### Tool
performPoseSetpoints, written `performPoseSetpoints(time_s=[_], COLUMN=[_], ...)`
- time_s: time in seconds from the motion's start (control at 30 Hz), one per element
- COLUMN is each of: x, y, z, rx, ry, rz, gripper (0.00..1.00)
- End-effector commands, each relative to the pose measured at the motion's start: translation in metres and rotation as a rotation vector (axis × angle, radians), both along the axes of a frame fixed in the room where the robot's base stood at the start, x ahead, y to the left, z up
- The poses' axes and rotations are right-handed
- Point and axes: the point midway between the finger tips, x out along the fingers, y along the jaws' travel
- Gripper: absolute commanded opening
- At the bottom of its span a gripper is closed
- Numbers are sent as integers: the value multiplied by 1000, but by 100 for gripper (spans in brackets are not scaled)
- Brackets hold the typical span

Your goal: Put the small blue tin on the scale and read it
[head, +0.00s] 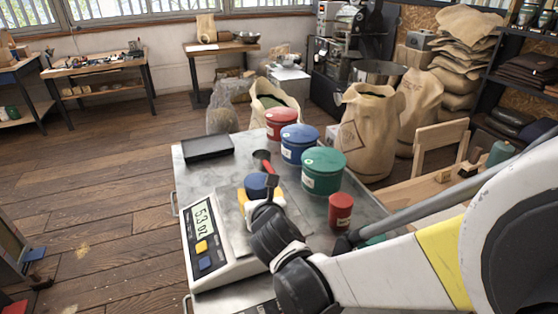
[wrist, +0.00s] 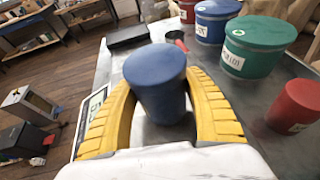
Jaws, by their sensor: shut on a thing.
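The small blue tin (head: 258,185) is upright between the yellow fingers of my gripper (head: 256,197). In the wrist view the tin (wrist: 157,82) fills the space between the two curved fingers (wrist: 160,115), which are shut on it. The scale (head: 220,252) stands at the near left of the metal table, and the tin is over its plate (head: 230,205). The tin's underside is hidden, so I cannot tell whether it touches the plate. The scale's display (head: 203,220) is lit and appears to show 5.3 oz.
Large red (head: 281,123), blue (head: 299,143) and green (head: 323,170) tins stand behind the scale. A small red tin (head: 340,210) stands to the right. A black tray (head: 208,148) and a red-handled scoop (head: 264,160) lie on the metal table (head: 188,178).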

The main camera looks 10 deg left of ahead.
Motion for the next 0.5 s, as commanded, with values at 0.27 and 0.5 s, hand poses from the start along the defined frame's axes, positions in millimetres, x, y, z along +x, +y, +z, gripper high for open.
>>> performPoseSetpoints(time_s=[0.27, 0.5], x=[0, 0], y=[0, 0], z=[-2, -2], rx=[0, 0], ry=[0, 0], rz=[0, 0], gripper=[78, 79])
